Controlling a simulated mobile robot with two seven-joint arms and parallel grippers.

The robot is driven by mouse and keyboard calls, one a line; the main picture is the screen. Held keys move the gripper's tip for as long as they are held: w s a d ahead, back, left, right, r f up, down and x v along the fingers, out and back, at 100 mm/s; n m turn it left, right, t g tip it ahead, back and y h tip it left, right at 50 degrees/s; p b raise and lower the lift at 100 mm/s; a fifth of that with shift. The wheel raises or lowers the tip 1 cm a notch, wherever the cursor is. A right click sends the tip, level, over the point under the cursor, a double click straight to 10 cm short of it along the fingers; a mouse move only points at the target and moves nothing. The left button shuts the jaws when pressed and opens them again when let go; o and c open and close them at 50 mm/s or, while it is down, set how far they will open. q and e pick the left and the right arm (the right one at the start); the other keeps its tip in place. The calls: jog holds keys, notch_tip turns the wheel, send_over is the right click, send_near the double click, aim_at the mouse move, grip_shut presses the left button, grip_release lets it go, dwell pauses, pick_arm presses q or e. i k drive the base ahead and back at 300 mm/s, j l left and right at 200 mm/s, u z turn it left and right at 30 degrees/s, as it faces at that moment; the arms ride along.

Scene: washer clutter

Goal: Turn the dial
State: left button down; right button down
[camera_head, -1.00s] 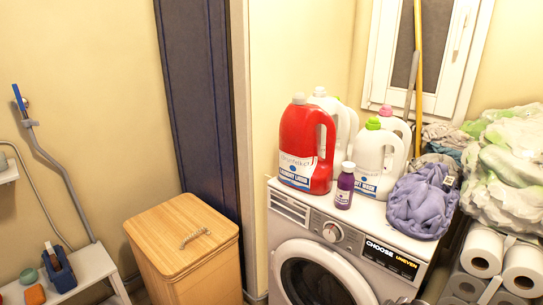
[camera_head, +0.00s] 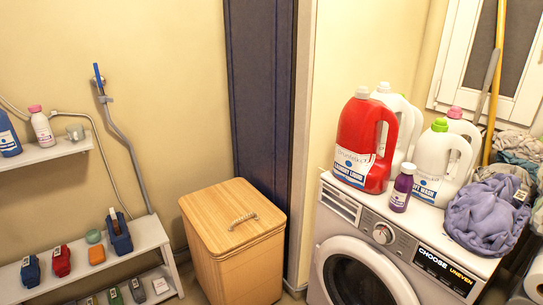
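The dial (camera_head: 383,233) is a round silver knob on the front control panel of the white washing machine (camera_head: 340,228). It sits between the detergent drawer on the left and a dark display reading "CHOOSE UNEVEN" (camera_head: 446,269) on the right. The dial is unobstructed. The washer's round dark door (camera_head: 357,283) is below it and is cut off by the bottom edge of the view. Neither of my grippers shows in the head view.
Red (camera_head: 362,143) and white jugs, a small purple bottle (camera_head: 402,187) and a purple cloth bundle (camera_head: 485,216) crowd the washer top. A wooden hamper (camera_head: 232,238) stands left of the washer. Shelves with bottles (camera_head: 41,126) and shoe-like items (camera_head: 62,261) line the left wall.

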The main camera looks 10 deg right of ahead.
aim_at(381, 234)
jog(key=z, duration=1.25)
